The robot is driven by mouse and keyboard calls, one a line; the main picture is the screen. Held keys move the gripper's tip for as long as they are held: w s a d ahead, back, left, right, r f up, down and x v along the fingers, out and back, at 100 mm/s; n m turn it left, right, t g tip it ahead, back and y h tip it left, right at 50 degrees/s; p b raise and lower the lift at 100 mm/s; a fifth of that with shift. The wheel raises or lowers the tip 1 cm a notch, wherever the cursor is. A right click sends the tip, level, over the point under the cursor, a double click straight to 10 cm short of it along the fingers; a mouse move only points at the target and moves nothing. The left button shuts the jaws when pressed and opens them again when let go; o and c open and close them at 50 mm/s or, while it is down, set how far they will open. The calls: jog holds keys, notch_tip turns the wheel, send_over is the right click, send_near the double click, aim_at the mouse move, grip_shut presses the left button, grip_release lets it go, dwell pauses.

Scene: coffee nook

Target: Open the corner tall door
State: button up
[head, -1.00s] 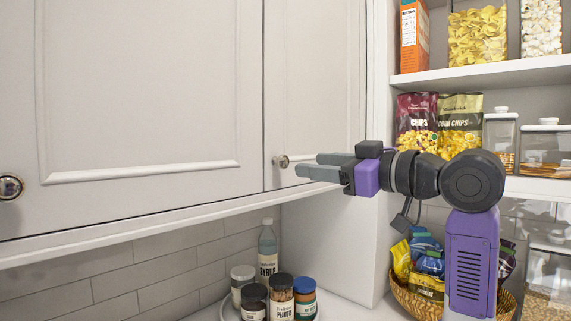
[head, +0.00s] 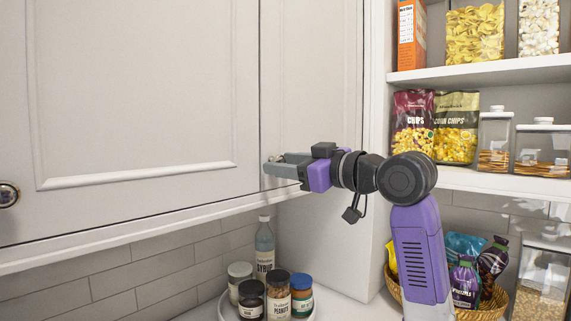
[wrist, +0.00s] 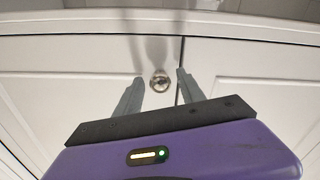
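The tall narrow door (head: 312,85) is the white panelled one at the corner, right of a wide door, and it is closed. Its small round metal knob (wrist: 160,81) shows in the wrist view between my fingertips, near the seam between the doors. My gripper (head: 274,164) is at the door's lower left in the head view, where its fingers largely hide the knob. In the wrist view my gripper (wrist: 159,79) is open, with a finger on each side of the knob and gaps to it. I cannot tell whether the fingertips touch the door.
The wide white door (head: 130,90) with its own knob (head: 8,194) is closed at left. Jars and a syrup bottle (head: 265,245) stand on a round tray below. Open shelves (head: 490,74) with snacks are at right, above a basket (head: 480,312) of bags.

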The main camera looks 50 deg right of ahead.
grip_shut()
dwell(1.2)
